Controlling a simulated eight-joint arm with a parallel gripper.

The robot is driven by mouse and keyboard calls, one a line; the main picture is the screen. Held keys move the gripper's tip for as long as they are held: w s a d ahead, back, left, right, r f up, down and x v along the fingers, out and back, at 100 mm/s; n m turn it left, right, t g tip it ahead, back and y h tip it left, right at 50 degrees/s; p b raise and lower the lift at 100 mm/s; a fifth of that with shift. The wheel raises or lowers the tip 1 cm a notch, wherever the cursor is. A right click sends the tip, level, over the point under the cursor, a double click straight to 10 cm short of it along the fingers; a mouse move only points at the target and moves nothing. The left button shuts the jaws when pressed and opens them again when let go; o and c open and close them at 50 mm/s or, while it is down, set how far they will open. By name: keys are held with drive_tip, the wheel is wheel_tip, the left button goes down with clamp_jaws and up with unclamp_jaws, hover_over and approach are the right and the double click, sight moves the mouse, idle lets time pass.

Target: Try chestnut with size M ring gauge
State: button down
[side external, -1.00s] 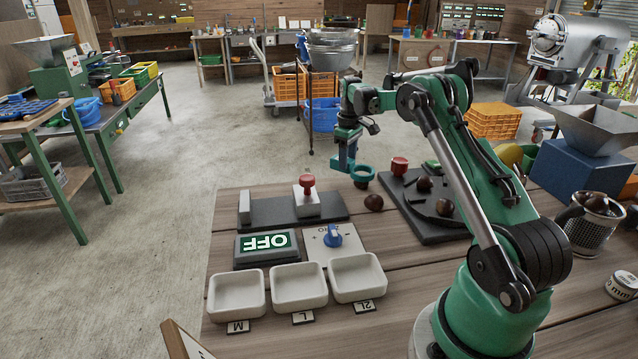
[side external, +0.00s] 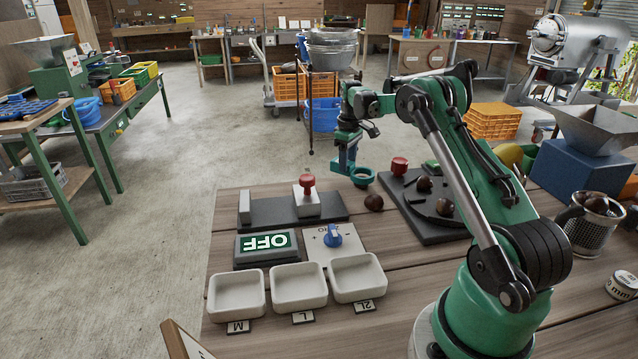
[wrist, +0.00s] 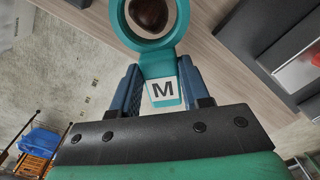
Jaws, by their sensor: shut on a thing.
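My gripper (side external: 346,166) is shut on the handle of a teal ring gauge (side external: 363,171). The wrist view shows the gauge (wrist: 160,62) between both fingers (wrist: 163,90), with the label M on its handle. A brown chestnut (wrist: 148,14) shows inside the ring opening there, cut off by the top edge.
A dark board (side external: 432,232) with several chestnuts stands right of the gauge. Left are a dark stand with a red knob (side external: 308,181), an OFF display (side external: 266,243), a blue dial (side external: 332,236) and white trays marked M (side external: 237,315), L (side external: 299,307) and 2L (side external: 358,297).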

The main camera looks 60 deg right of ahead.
drive_tip(key=shift+f, duration=1.2)
idle(0.4)
drive_tip(key=shift+r, duration=0.15)
idle(0.4)
drive_tip(key=shift+r, duration=3.35)
